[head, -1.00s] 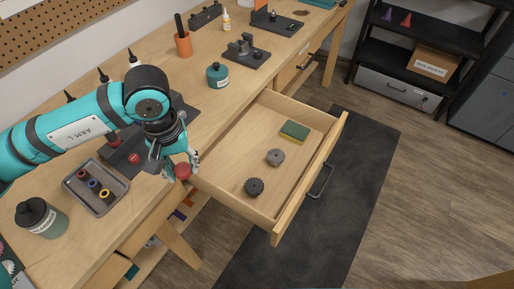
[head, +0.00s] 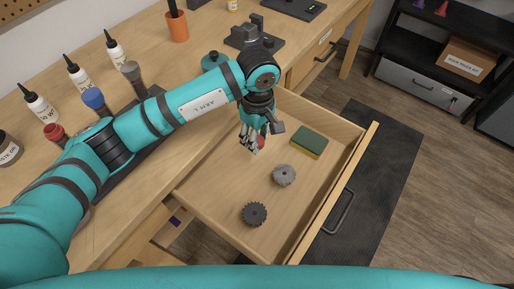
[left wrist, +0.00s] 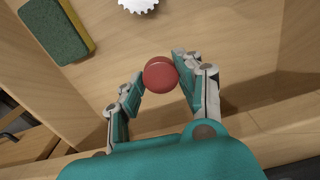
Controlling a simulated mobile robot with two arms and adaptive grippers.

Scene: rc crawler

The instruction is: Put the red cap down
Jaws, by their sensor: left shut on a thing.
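The red cap (left wrist: 160,74) is a small round cap held between the two fingertips of my left gripper (left wrist: 158,80) in the left wrist view. In the head view my left gripper (head: 254,143) is over the back part of the open drawer (head: 222,203), and the cap (head: 261,141) shows partly behind the fingers. The drawer floor lies beneath the cap; I cannot tell how large the gap is. My right gripper is not in view.
In the drawer lie a green and yellow sponge (head: 309,142), a light grey gear (head: 284,175) and a dark gear (head: 254,214). The drawer floor left of the gears is bare. Several bottles, such as a white one (head: 79,76), stand on the bench.

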